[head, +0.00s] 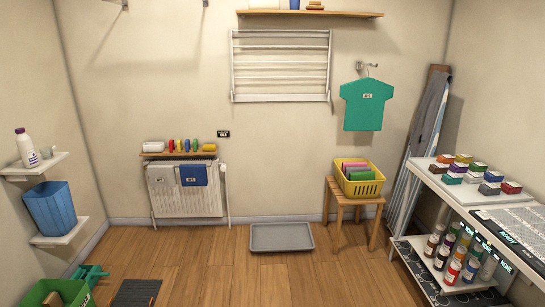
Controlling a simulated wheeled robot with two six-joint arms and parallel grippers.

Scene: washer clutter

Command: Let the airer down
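The airer (281,66) is a white rack of horizontal bars on the back wall, under a wooden shelf. It looks folded up flat against the wall, with its lowest rail (281,98) at the bottom. Neither of my grippers shows in the head view, so nothing of mine is seen near the airer.
A grey tray (281,237) lies on the floor below the airer. A wooden stool (355,206) with a yellow basket (359,182) stands right of it, a radiator (187,196) left. A bench (480,200) lines the right side.

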